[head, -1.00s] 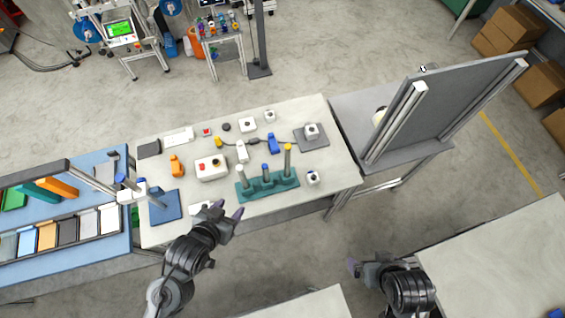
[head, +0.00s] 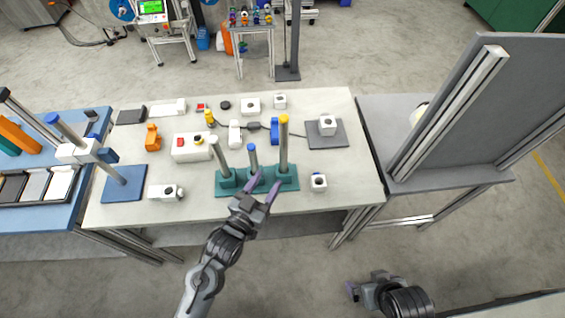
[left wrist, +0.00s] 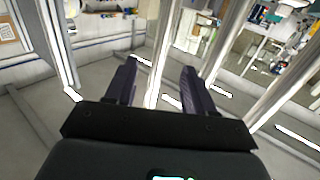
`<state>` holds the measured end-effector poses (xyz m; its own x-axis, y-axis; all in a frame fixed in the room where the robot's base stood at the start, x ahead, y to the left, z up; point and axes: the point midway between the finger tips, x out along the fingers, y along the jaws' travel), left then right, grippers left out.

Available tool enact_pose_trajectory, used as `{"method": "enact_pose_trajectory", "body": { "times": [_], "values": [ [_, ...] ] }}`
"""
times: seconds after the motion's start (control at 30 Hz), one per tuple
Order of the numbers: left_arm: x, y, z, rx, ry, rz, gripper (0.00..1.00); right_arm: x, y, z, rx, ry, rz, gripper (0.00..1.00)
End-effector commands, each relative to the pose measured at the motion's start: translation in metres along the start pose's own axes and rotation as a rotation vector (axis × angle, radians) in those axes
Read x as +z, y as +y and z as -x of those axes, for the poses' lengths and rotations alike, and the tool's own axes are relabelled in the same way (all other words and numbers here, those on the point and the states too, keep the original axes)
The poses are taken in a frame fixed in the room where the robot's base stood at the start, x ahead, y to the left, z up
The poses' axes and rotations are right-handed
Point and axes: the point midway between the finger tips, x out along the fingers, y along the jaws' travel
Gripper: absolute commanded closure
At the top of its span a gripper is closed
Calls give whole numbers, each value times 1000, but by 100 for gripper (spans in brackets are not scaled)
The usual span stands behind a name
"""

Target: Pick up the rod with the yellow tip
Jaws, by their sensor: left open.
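The rod with the yellow tip (head: 284,148) stands upright at the right end of a green holder (head: 228,188) on the white table. A short blue-tipped rod (head: 253,158) and a grey-tipped rod (head: 219,157) stand in the same holder. My left gripper (head: 264,187) is open, its fingers over the holder's front edge, left of and below the yellow-tipped rod in the head view. Its open fingers also show in the left wrist view (left wrist: 158,75), with no held object visible. My right gripper (head: 352,291) is low at the bottom right, away from the table; its jaws are unclear.
A small white block (head: 319,182) stands right of the holder. A white device (head: 166,191) and a blue-based stand (head: 124,184) are to the left. Behind are a white button box (head: 192,147) and a blue part (head: 275,131). A grey panel (head: 480,110) rises at the right.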

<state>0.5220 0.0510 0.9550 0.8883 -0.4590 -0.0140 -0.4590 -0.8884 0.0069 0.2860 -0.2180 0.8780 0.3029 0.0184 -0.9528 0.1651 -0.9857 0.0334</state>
Motion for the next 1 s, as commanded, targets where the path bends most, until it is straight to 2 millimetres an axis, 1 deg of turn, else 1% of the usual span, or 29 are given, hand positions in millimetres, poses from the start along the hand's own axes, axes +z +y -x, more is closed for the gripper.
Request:
{"method": "enact_pose_trajectory", "body": {
  "times": [0.03,0.1,0.17,0.4,0.5,0.77,1.0],
  "values": [
    [5,-1,-3,0,7,-3,46,3,-1,-9,-2,1,-1,0],
    [4,-2,-7,-1,13,-6,46,3,-2,-11,-4,1,-3,0],
    [4,-3,-13,-1,16,-6,46,4,-2,-12,-6,2,-4,0],
    [2,-3,-45,-1,17,-6,46,4,-2,-14,-5,3,-5,0],
    [2,-3,-55,-1,16,-7,46,4,-2,-15,-4,4,-4,0],
    [0,-3,-69,-1,15,-7,46,5,0,-17,3,3,5,0],
    [-5,-4,-99,-1,15,-6,46,6,1,-22,5,3,6,0]
  ]
}}
